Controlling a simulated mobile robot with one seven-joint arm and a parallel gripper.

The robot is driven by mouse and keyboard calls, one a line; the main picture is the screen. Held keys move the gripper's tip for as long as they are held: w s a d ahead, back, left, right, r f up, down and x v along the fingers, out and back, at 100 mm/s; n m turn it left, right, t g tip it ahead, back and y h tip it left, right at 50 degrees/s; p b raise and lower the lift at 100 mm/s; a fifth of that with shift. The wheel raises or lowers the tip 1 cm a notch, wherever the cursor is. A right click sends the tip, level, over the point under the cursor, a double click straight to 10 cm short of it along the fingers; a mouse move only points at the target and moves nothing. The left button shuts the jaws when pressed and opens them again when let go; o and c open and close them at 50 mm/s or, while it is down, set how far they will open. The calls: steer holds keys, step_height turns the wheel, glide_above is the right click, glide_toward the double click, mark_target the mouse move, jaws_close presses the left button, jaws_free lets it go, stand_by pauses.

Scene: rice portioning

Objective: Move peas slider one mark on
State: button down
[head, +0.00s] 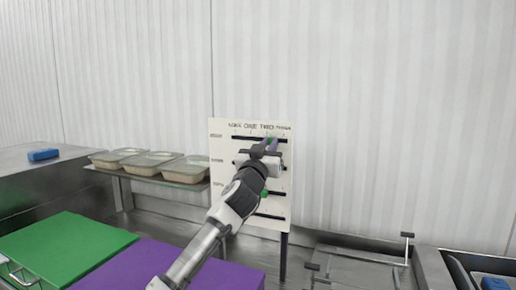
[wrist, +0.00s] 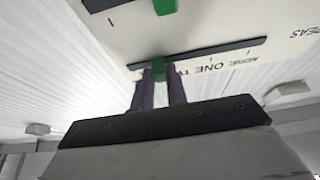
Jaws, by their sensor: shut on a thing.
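The white slider board (head: 229,205) stands upright against the wall, with the column words NONE, ONE, TWO and THREE along its top. Its top slot (head: 243,137) is beside the PEAS label, which reads upside down in the wrist view (wrist: 305,31). The peas slider is a green knob (wrist: 158,70) in this slot. My gripper (head: 271,144) is shut on it, with one purple finger on each side. The knob stands near the TWO column; my fingers partly hide that word and its mark.
Another green knob (wrist: 165,6) sits in the slot below, and one (head: 264,193) shows lower on the board. Several lidded containers (head: 150,160) stand on a shelf to the left. Green (head: 65,248) and purple (head: 215,272) boards lie in front.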

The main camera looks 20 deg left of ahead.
mark_target(285, 138)
steer(key=d, duration=0.3)
steer(key=shift+d+b, duration=0.25)
steer(key=shift+b, duration=0.15)
steer(key=c, duration=1.4)
jaws_free()
steer(key=shift+d, duration=0.15)
steer(key=shift+s+a+f, duration=0.15)
steer(key=shift+s+a, duration=0.05)
steer(key=b+v, duration=0.6)
steer(key=v, duration=0.7)
steer(key=shift+s, duration=0.25)
steer(key=shift+f, duration=0.15)
